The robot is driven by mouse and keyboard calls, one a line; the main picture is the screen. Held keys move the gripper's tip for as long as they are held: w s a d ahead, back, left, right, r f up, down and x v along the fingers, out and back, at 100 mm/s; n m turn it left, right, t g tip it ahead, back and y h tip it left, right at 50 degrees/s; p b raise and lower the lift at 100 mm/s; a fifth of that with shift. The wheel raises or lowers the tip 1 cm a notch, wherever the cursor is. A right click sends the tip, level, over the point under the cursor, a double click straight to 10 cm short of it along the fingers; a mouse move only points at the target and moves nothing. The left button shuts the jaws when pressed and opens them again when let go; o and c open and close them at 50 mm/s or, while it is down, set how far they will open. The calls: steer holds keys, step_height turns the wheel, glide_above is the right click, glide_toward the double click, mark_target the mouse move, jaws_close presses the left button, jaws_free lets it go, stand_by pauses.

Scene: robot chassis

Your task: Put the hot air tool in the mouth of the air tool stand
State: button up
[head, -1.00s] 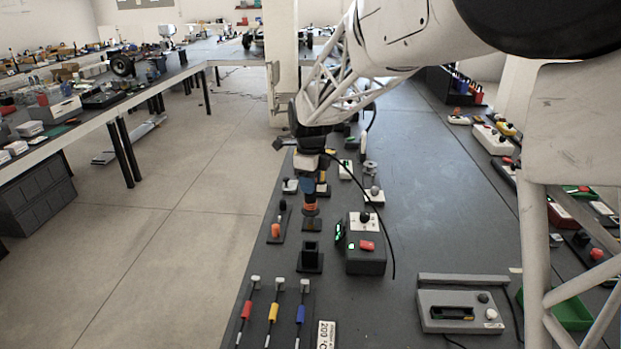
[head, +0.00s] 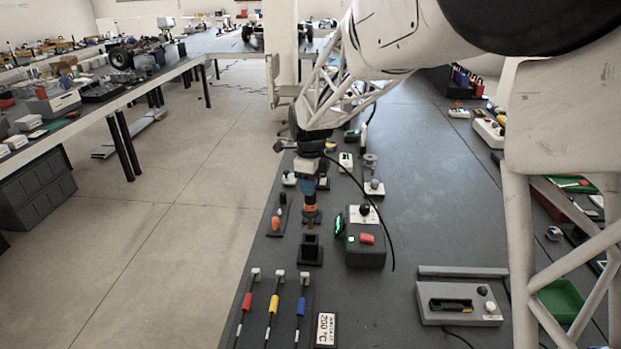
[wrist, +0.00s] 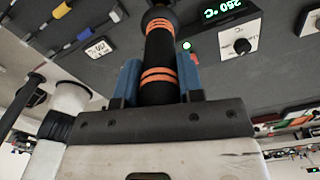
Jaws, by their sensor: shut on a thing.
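My gripper (head: 309,194), with blue fingers, is shut on the hot air tool (head: 311,209), a black handle with orange rings. The tool hangs roughly upright in the head view, its lower end just behind and above the air tool stand. In the wrist view the fingers of my gripper (wrist: 161,75) sit on both sides of the hot air tool (wrist: 159,52). The air tool stand (head: 310,255) is a black square holder with a dark mouth on the bench. It appears apart from the tool; the exact gap is hard to tell. I cannot make out the stand in the wrist view.
The grey control box (head: 366,257) with a green display, black knob and red switch stands close to the stand's right. Three coloured-grip tools (head: 273,305) and a 200 °C sign (head: 326,329) lie in front. A black cable hangs past the box.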

mark_target(310, 212)
steer(key=shift+f, duration=5)
stand_by(1.5)
steer(key=o, duration=1)
steer(key=shift+c, duration=0.2)
steer(key=shift+r, duration=0.1)
steer(key=shift+r, duration=3.8)
